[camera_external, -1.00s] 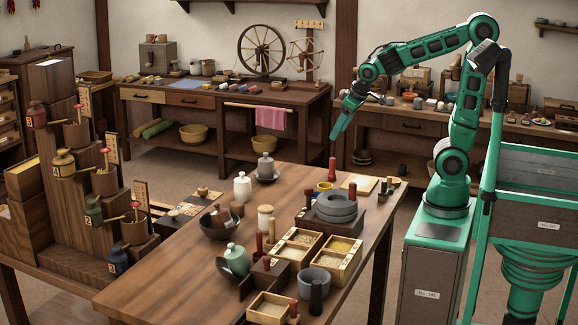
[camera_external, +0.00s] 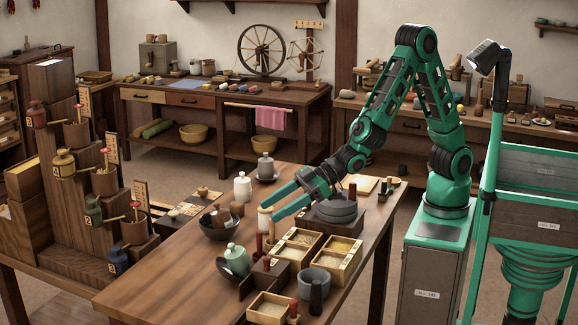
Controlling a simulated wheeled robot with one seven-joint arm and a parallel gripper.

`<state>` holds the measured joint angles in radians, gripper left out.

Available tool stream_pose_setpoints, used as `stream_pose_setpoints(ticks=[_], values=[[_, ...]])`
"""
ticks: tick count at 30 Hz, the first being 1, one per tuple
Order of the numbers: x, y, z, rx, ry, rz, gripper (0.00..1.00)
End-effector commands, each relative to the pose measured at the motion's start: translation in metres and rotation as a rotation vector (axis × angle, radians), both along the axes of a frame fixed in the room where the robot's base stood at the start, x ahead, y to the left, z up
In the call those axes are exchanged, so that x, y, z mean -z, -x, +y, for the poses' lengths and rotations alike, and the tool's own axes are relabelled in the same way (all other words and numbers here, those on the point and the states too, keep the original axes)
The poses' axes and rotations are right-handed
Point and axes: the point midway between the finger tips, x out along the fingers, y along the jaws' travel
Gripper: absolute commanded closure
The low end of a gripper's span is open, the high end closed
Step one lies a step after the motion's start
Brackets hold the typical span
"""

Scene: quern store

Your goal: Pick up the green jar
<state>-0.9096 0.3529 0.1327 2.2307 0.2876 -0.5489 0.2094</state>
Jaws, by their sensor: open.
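The green jar (camera_external: 237,259), pale green with a knobbed lid, stands upright on the near left part of the wooden table (camera_external: 165,273). A dark rounded dish or spoon (camera_external: 225,269) is against its lower left side. My gripper (camera_external: 272,208) is open and empty, its two teal fingers pointing left over the table. It is above and to the right of the green jar, clearly apart from it. The fingertips overlap a white jar with a tan lid (camera_external: 265,224) in the picture; I cannot tell whether they touch it.
A dark divider (camera_external: 253,283) with red-handled tools stands right of the green jar. Wooden grain boxes (camera_external: 298,244), a grey bowl (camera_external: 314,281) and a stone quern (camera_external: 337,208) are further right. A dark bowl (camera_external: 218,231) is behind. The table's left front is clear.

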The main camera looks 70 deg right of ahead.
Motion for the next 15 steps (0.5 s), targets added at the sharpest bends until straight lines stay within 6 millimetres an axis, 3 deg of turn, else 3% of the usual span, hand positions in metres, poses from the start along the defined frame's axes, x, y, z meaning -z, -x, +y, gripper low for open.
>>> stream_pose_setpoints(ticks=[1,6,15], values=[[0.02,0.001,0.0,-0.001,0.006,0.004,0.4],[0.064,0.0,-0.002,0.001,0.006,0.004,0.4],[0.09,-0.01,0.007,0.003,0.0,0.0,0.4]])
